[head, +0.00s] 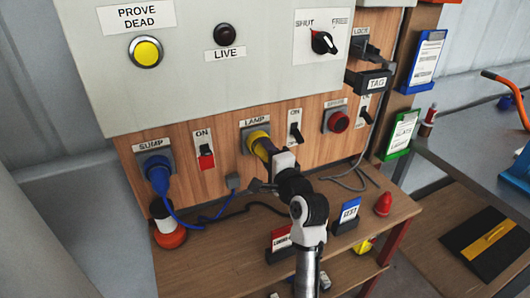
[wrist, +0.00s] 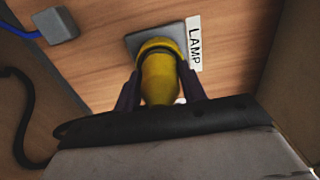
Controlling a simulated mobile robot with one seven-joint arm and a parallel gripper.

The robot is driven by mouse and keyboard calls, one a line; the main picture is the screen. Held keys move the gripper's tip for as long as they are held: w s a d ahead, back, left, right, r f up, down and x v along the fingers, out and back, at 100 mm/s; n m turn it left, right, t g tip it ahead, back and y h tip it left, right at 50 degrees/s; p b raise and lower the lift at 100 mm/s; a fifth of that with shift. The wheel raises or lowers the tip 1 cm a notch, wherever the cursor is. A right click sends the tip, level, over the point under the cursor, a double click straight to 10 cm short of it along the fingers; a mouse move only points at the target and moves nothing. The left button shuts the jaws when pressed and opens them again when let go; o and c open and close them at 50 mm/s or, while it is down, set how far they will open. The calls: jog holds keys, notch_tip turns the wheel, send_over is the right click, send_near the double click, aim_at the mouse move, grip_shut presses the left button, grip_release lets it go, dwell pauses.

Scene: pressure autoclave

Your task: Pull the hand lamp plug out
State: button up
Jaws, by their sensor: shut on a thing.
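The yellow hand lamp plug (wrist: 160,78) sits in the socket under the LAMP label (wrist: 194,44) on the wooden panel. In the head view the yellow plug (head: 262,147) shows just beyond my gripper (head: 272,158), which hides part of it. In the wrist view my gripper (wrist: 160,92) has one dark finger on each side of the plug's yellow body and is shut on it. The plug's collar is against the grey socket plate (wrist: 137,42), with no clear gap visible.
A blue plug (head: 158,177) sits in the SUMP socket at left, its blue cable running right. Switches (head: 205,157) (head: 295,132) flank the lamp socket. A red socket (head: 337,120) is at right. The shelf below holds card stands (head: 346,216), a red cone (head: 384,203) and loose cables.

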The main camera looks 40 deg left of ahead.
jog(key=shift+d, duration=0.1)
jog(key=shift+c, duration=0.2)
jog(key=shift+v, duration=3)
